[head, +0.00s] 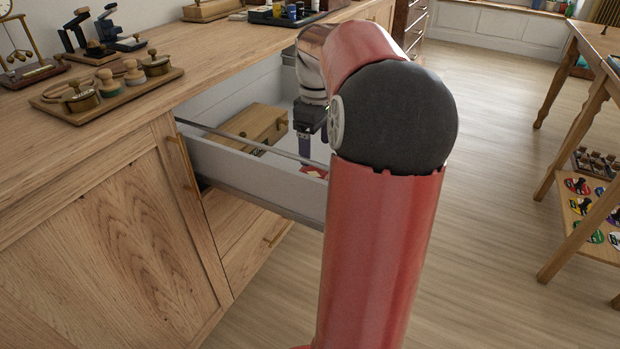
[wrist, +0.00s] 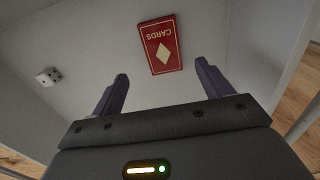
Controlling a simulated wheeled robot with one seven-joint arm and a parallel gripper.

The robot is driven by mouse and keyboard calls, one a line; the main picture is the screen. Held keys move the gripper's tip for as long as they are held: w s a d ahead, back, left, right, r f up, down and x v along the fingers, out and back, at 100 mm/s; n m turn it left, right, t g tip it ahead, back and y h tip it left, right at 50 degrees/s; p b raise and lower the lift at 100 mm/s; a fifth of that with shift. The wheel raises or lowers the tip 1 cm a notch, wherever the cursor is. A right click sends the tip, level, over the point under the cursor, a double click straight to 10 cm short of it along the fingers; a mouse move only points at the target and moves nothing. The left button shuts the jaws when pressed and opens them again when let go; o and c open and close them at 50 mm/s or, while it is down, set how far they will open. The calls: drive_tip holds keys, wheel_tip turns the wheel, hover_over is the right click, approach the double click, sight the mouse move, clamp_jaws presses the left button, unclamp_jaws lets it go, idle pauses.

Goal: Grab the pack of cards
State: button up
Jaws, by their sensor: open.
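The pack of cards (wrist: 160,46) is a red box with a pale diamond and the word CARDS, lying flat on the drawer floor. In the head view a small red part of it (head: 313,171) shows near the drawer's front wall, the rest hidden by the wall and my arm. My gripper (wrist: 160,84) is open and empty inside the drawer. In the wrist view the pack lies just beyond the fingertips, roughly centred between them, with no finger touching it. In the head view my gripper (head: 304,147) points down into the drawer and is partly hidden.
The open white drawer (head: 240,172) has raised walls around the pack. A wooden box (head: 255,125) sits in it, and a white die (wrist: 48,76) lies to the left in the wrist view.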

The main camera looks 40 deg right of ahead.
sight(317, 175)
drive_tip(key=f, duration=0.5)
drive_tip(key=f+b, duration=0.1)
drive_tip(key=f, duration=0.1)
drive_tip(key=shift+s+a+f, duration=0.1)
drive_tip(key=shift+s+f, duration=0.1)
drive_tip(key=shift+s, duration=0.1)
drive_tip(key=c, duration=1.1)
drive_tip(key=shift+r, duration=0.15)
